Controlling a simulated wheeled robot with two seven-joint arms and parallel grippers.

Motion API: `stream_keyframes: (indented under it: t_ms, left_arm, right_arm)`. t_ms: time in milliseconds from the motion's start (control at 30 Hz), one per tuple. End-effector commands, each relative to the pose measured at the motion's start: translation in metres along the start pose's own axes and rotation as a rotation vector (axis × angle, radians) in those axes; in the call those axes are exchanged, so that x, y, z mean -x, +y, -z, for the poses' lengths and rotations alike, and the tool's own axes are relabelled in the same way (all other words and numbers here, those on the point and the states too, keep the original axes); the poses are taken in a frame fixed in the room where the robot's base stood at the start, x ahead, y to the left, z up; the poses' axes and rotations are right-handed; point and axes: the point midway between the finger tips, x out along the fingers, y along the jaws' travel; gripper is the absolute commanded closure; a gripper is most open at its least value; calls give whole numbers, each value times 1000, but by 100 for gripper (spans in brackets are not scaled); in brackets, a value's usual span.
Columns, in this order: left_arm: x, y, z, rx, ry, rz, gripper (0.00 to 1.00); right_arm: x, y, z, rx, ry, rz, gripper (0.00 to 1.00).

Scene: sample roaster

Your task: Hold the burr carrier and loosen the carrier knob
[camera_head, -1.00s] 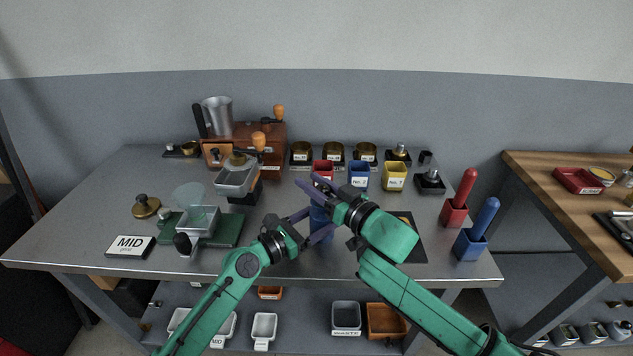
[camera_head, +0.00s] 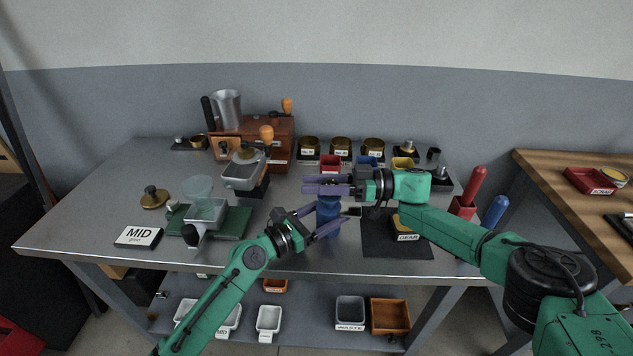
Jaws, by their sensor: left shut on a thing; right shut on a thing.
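The burr carrier (camera_head: 328,215) is a blue upright cylinder near the front middle of the steel bench. My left gripper (camera_head: 327,226) reaches it from the left, its purple fingers shut around the lower part of the blue body. My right gripper (camera_head: 325,185) comes in level from the right, directly above the carrier. Its purple fingers are shut at the carrier's top and hide the carrier knob, so the knob's position cannot be seen.
A dark mat (camera_head: 385,245) with a yellow "GEAR" block (camera_head: 406,236) lies right of the carrier, under my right arm. A green board (camera_head: 238,222) with a scale-like device lies left. Bare bench (camera_head: 285,195) separates them.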

Motion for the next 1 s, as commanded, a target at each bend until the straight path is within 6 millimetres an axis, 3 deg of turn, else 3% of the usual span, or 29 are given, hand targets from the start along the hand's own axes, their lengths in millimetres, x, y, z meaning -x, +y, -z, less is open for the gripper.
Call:
stream_keyframes:
  t_ms: [700,733,800,1000]
  left_arm:
    - [-1,-3,0,-4,0,8,100]
    - [-1,-3,0,-3,0,8,100]
    - [-1,-3,-1,-3,-1,7,100]
    - [-1,-2,-1,-2,-1,4,100]
  right_arm:
    - [2,-1,-1,-1,-20,75,100]
    - [2,-2,-1,-1,-20,75,49]
    - [2,-2,-1,-1,-20,76,27]
    - [1,-2,-1,-1,-19,78,27]
